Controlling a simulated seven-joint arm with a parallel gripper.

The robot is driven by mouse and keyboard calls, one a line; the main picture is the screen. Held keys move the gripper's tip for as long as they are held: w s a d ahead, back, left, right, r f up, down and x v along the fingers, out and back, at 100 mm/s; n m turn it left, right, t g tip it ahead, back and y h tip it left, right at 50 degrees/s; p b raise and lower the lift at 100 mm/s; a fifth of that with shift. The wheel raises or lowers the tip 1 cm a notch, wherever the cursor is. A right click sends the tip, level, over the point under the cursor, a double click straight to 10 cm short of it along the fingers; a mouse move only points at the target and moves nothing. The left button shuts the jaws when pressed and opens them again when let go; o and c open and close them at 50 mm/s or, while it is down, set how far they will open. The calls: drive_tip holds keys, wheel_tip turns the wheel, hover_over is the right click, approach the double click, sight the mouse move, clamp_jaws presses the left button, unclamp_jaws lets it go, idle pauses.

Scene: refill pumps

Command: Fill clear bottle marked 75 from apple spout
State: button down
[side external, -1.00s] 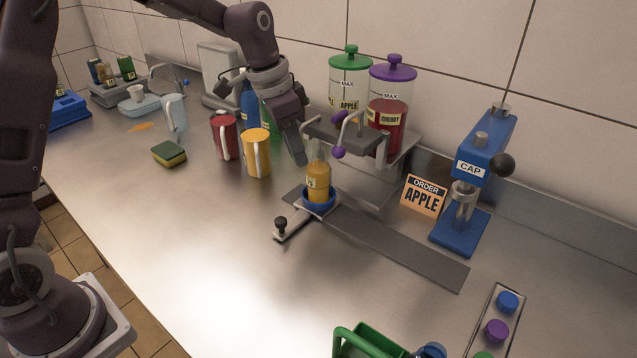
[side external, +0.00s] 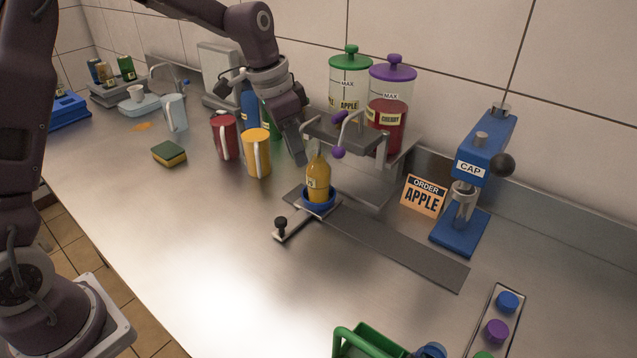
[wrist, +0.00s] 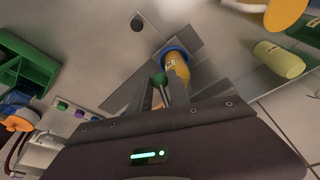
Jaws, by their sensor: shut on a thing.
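The clear bottle (side external: 317,182) stands upright in a blue ring holder (side external: 319,205) under the dispenser. Orange-yellow juice fills it up into the narrowing neck. Its label is only partly readable. The bottle also shows in the wrist view (wrist: 179,68), just beyond my fingers. The apple tank (side external: 349,84) has a green lid and stands behind the dispenser. My gripper (side external: 299,156) is beside the dispenser's left end, above and left of the bottle. In the wrist view its fingers are shut at a green knob (wrist: 158,79), the apple lever. The side view hides that lever.
The cherry tank (side external: 388,107) and its purple lever knob (side external: 338,152) are close to the right. A red jug (side external: 224,137) and a yellow jug (side external: 256,153) stand left of my gripper. A blue cap press (side external: 474,185) is right.

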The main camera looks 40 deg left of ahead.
drive_tip(key=shift+s+f, duration=0.1)
drive_tip(key=shift+s, duration=0.05)
drive_tip(key=v, duration=0.2)
drive_tip(key=w+v, duration=0.1)
drive_tip(key=v, duration=0.1)
drive_tip(key=shift+d+r, duration=0.25)
drive_tip(key=c, duration=1.1)
unclamp_jaws()
drive_tip(key=shift+c, duration=0.2)
drive_tip(key=s+r, duration=0.5)
drive_tip(key=r, duration=0.2)
